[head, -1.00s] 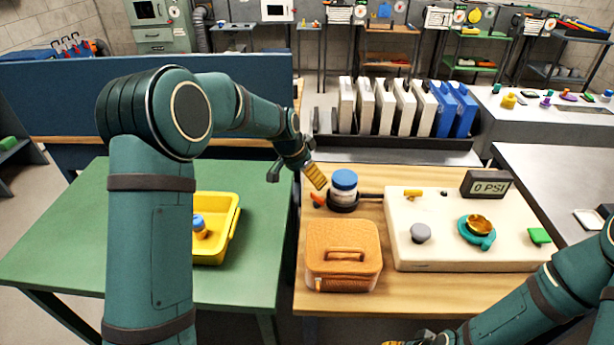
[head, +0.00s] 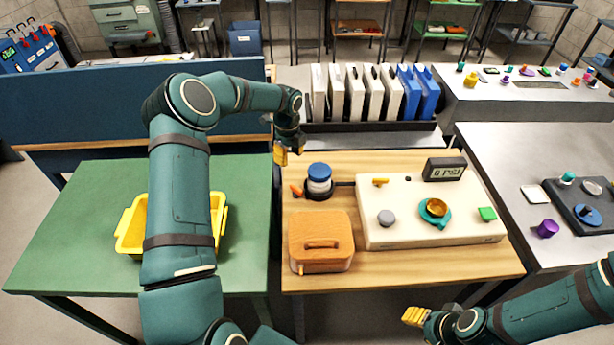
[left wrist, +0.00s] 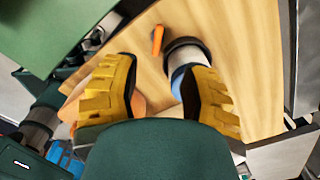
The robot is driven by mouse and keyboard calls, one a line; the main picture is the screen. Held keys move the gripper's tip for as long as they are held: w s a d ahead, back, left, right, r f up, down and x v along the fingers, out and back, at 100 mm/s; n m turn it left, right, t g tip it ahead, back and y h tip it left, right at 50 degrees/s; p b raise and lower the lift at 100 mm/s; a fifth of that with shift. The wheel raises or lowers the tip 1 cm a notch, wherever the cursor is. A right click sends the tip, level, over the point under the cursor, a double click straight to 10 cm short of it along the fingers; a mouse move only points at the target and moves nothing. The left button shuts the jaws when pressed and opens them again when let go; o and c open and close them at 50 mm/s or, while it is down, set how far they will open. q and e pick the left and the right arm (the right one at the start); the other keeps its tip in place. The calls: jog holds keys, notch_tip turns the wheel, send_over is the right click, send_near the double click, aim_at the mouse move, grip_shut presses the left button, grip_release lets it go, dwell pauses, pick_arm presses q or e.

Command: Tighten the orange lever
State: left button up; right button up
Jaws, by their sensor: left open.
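The orange lever (head: 296,190) is small and sticks out to the left of a black clamp ring (head: 321,194) on the wooden table. A white jar with a blue lid (head: 319,171) stands upright in the ring. In the left wrist view the lever (left wrist: 157,40) lies beyond the fingertips, beside the ring (left wrist: 184,44). My left gripper (head: 288,152) is open and empty, above and behind the lever at the table's back left. Its yellow fingers (left wrist: 160,88) are spread wide in the left wrist view. My right gripper (head: 415,316) is in front of the table, its fingers too small to judge.
An orange case (head: 321,243) sits in front of the jar. A cream panel (head: 400,235) with knobs and a gauge reading 0 PSI (head: 445,169) is to the right. A yellow tray (head: 131,228) is on the green table, partly behind my left arm.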

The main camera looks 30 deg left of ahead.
aim_at(291, 184)
pick_arm(q)
notch_tip(291, 184, down, 14)
jog(key=shift+a+r, duration=0.1)
dwell(0.5)
grip_shut()
